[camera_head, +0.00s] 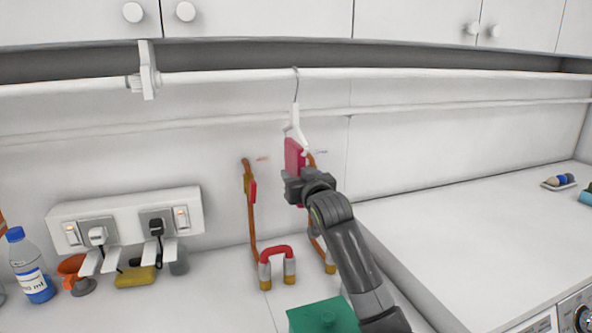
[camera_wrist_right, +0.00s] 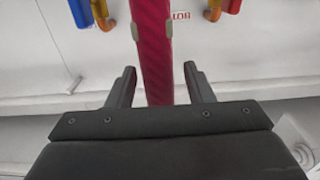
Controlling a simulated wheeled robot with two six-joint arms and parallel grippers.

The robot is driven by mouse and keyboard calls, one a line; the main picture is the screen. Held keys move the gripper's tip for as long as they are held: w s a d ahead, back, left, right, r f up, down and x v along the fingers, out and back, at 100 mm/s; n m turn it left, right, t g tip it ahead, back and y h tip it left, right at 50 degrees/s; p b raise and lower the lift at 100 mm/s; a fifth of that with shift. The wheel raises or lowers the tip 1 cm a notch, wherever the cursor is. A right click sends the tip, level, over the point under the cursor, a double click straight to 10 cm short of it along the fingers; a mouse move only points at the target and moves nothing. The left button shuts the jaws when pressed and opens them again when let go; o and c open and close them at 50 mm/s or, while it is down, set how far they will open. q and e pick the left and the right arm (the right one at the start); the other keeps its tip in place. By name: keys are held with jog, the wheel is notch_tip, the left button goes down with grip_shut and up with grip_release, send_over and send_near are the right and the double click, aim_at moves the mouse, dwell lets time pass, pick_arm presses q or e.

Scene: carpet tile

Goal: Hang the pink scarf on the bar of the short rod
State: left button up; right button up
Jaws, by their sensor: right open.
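The pink scarf (camera_head: 294,156) hangs on a white hanger (camera_head: 296,126), whose wire hook reaches the upper white rod (camera_head: 230,76). In the right wrist view the scarf (camera_wrist_right: 154,45) is a dark pink strip. A second, thinner white rod (camera_head: 200,124) runs lower along the wall; which rod is the short one I cannot tell. My left gripper is not in view.
A red U-shaped piece (camera_head: 276,254) and a green box (camera_head: 322,316) are on the counter below. A socket panel (camera_head: 125,224) and blue-capped bottle (camera_head: 30,265) are at left. The right counter (camera_head: 470,225) is mostly clear. Cabinets (camera_head: 260,18) hang above.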

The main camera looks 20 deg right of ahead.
jog(key=shift+w, duration=0.9)
jog(key=c, duration=1)
jog(key=shift+r, duration=0.1)
grip_shut()
